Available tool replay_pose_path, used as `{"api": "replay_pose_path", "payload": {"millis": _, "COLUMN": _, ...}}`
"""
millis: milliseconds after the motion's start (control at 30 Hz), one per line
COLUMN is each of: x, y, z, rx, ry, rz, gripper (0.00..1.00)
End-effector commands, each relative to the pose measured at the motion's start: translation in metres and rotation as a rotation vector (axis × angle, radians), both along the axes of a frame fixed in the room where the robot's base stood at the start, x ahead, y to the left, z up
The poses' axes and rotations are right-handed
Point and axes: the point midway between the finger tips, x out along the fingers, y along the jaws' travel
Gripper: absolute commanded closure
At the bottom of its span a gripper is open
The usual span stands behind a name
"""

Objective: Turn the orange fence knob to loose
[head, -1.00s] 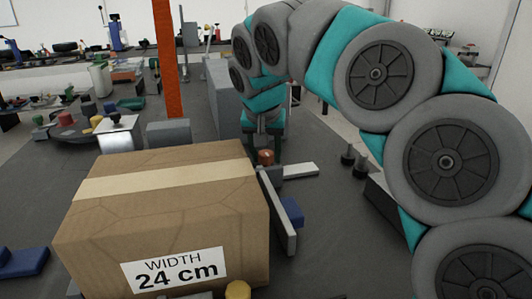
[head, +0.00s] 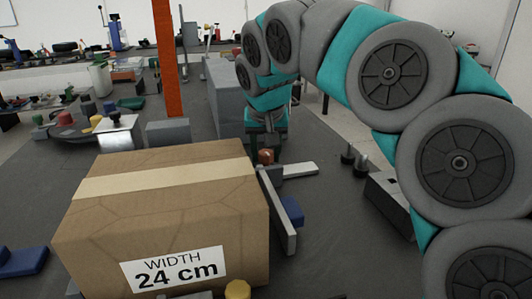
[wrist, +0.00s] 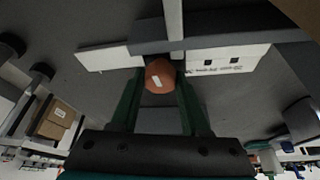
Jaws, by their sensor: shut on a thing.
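The orange fence knob (head: 266,156) sits at the far end of the grey fence, just behind the cardboard box. In the wrist view the orange knob (wrist: 160,75) has a pale mark on its face and lies between the tips of two dark green fingers. My gripper (wrist: 160,85) is shut on the knob, a finger on each side. In the head view my gripper (head: 265,150) comes down on the knob from behind, and its fingertips are partly hidden. The fence (head: 277,212) stands along the right side of the box.
A cardboard box (head: 165,215) labelled "WIDTH 24 cm" fills the front left. A white scale plate (head: 300,170) runs right from the knob. Black knobs (head: 353,160) stand to the right.

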Motion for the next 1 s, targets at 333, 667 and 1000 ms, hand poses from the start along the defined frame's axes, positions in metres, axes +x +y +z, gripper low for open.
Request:
{"api": "replay_pose_path", "payload": {"millis": 333, "x": 0.0006, "y": -0.001, "z": 0.0018, "rx": 0.002, "ry": -0.004, "rz": 0.288, "gripper": 1.0}}
{"api": "replay_pose_path", "payload": {"millis": 667, "x": 0.0005, "y": -0.0005, "z": 0.001, "rx": 0.002, "ry": -0.003, "rz": 0.523, "gripper": 1.0}}
{"api": "replay_pose_path", "payload": {"millis": 1000, "x": 0.0006, "y": -0.0001, "z": 0.0011, "rx": 0.0, "ry": -0.003, "rz": 0.638, "gripper": 1.0}}
